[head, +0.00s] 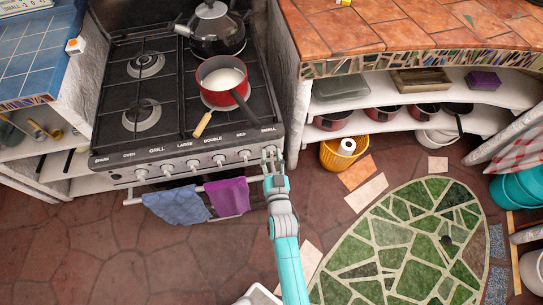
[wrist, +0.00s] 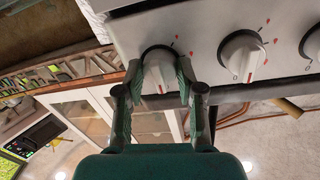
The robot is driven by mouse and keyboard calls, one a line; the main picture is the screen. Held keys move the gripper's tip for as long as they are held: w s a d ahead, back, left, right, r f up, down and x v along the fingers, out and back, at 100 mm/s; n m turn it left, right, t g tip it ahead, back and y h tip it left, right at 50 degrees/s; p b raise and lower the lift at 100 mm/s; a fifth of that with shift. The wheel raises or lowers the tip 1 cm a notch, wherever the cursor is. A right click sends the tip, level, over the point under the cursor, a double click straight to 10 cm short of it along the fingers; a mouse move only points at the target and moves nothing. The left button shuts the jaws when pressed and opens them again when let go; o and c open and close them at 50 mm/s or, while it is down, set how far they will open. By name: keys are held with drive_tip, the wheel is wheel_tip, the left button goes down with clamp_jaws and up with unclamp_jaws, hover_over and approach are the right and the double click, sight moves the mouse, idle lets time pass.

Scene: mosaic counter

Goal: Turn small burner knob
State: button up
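The stove (head: 185,140) has a row of white knobs along its front panel, with a printed label above each. The small burner knob (head: 268,152) is the rightmost one, under the "SMALL" label. My gripper (head: 275,163) is right in front of it. In the wrist view the knob (wrist: 158,70) sits between the two spread fingers of my gripper (wrist: 158,85), one on each side. A narrow gap shows between the knob's grip and the fingers, so they look open around it. The knob's red mark points toward my gripper. My fingers partly hide the knob in the head view.
The neighbouring knob (wrist: 242,56) is close beside my gripper. An oven rail holds a blue towel (head: 177,205) and a purple towel (head: 229,196). A red pan (head: 222,82) and a kettle (head: 212,30) stand on the hob. Shelves (head: 420,122) are at right.

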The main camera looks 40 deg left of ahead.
drive_tip(key=shift+n, duration=0.3)
drive_tip(key=n, duration=1.1)
drive_tip(key=shift+f+y, duration=0.1)
drive_tip(key=shift+y, duration=0.2)
drive_tip(key=shift+n, duration=0.4)
drive_tip(key=o, duration=1.1)
drive_tip(key=shift+o, duration=0.2)
drive_tip(key=v, duration=1.2)
